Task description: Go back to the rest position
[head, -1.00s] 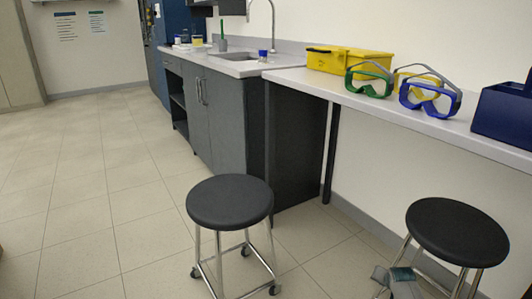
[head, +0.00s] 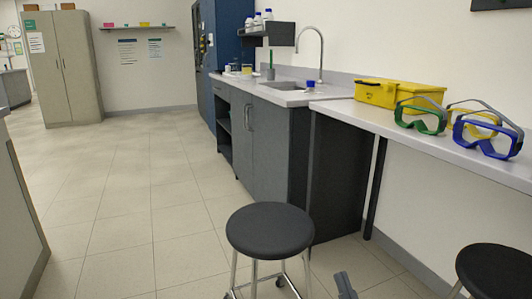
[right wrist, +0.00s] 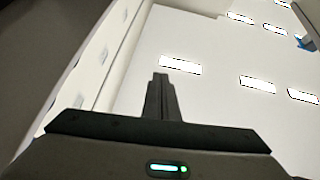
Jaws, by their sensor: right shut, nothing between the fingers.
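My right gripper (head: 345,286) shows only as a small grey tip at the bottom edge of the head view, right of the near stool's seat. In the right wrist view its two fingers (right wrist: 161,97) are pressed together with nothing between them. They stand out against a white ceiling with bright lamps. My left gripper is not in the head view.
A black stool (head: 269,232) stands close in front; another (head: 497,270) is cut off at lower right. The right-hand bench (head: 440,149) holds goggles (head: 487,139) and a yellow toolbox (head: 387,94). A pale cabinet (head: 65,75) stands far back. The tiled floor (head: 150,200) at left is clear.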

